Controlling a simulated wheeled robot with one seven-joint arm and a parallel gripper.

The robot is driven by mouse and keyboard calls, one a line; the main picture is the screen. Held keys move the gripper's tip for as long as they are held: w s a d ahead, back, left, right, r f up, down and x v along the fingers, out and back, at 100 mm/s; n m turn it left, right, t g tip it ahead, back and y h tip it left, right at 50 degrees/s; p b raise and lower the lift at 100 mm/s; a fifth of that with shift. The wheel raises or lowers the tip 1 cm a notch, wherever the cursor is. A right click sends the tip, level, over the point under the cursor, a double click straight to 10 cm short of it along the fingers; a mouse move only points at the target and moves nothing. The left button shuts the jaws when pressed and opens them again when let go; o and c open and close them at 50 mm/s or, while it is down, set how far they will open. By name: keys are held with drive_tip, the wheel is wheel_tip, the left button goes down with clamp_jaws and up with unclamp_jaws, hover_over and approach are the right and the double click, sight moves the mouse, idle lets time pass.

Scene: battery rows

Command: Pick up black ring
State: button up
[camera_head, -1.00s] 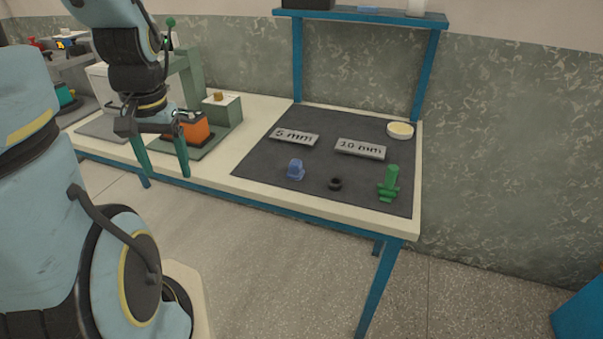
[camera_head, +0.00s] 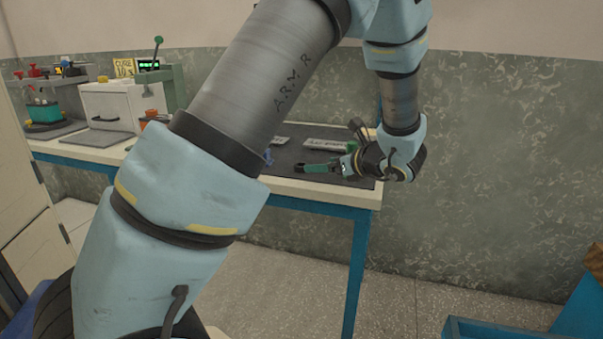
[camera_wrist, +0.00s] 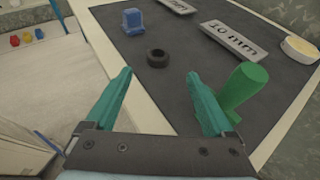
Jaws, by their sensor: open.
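The black ring (camera_wrist: 158,58) lies flat on the dark mat (camera_wrist: 172,92) in the wrist view, beyond my fingertips and roughly centred between them. My gripper (camera_wrist: 160,82) is open and empty, with its two teal fingers spread apart.
A green part (camera_wrist: 243,86) stands close beside my right finger. A blue part (camera_wrist: 132,21) is left of the ring. A "10 mm" plate (camera_wrist: 229,41) and a round pale dish (camera_wrist: 299,49) lie farther back. The table's pale edge (camera_wrist: 117,58) is at the left.

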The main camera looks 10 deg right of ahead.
drive_tip(key=x, duration=0.8)
drive_tip(key=shift+a+p, duration=0.15)
drive_tip(key=shift+p, duration=0.2)
clamp_jaws()
idle(0.4)
